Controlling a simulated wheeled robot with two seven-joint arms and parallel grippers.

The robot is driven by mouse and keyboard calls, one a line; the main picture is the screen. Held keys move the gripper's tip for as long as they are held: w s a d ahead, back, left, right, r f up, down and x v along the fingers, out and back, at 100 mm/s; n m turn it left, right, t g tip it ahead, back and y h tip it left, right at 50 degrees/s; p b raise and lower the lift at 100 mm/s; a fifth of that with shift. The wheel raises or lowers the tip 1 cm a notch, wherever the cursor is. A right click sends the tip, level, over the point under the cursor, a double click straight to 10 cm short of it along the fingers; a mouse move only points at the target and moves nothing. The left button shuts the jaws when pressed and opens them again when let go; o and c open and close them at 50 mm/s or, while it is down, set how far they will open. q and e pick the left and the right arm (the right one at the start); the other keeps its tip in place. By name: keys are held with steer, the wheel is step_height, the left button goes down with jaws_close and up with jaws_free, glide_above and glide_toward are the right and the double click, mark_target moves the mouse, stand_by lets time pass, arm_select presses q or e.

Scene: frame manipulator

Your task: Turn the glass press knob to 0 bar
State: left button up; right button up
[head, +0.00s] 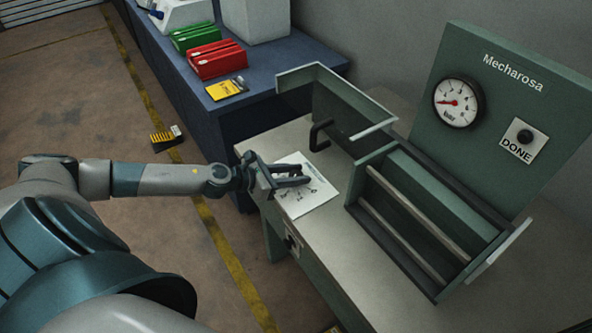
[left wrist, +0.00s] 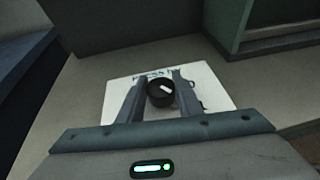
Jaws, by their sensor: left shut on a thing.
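The black round press knob (left wrist: 160,93) with a white pointer mark sits on a white label plate (left wrist: 215,97) in the left wrist view. The plate also lies on the bench top in the head view (head: 322,187), where my gripper hides most of the knob. My left gripper (head: 300,182) comes down over the plate, its fingers on either side of the knob and shut on it. The knob's pointer slants toward the lower right in the left wrist view. The round gauge (head: 457,102) has a red needle pointing left; its exact reading is too small to tell. My right gripper is not in view.
A DONE button (head: 525,137) is on the back panel. A blue table (head: 285,75) with red and green boxes stands behind.

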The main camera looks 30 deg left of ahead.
arm_select(q)
steer(key=n+y+p, duration=0.2)
steer(key=p, duration=0.1)
steer(key=n+t+y+p, duration=0.1)
steer(key=n+y+p, duration=0.1)
steer(key=p, duration=0.2)
steer(key=n+y+p, duration=0.1)
steer(key=y+p, duration=0.1)
steer(key=p, duration=0.1)
steer(key=shift+d+r+n+t+y+p, duration=0.1)
steer(key=shift+r+n+t+y+p, duration=0.2)
steer(key=shift+n+p, duration=0.1)
steer(key=shift+n+y+p, duration=0.3)
steer(key=shift+n+y, duration=0.2)
steer(key=shift+f+n+y+p, duration=0.2)
steer(key=shift+n+y+p, duration=0.2)
steer(key=shift+n+y, duration=0.6)
steer(key=shift+f+n+g+y, duration=0.1)
steer(key=shift+n+g+y, duration=0.4)
steer(key=shift+n+y, duration=0.4)
steer(key=n+g+y, duration=0.2)
steer(key=n+y, duration=0.1)
steer(key=y, duration=0.1)
steer(key=shift+n+g+y, duration=0.3)
steer(key=shift+n, duration=0.2)
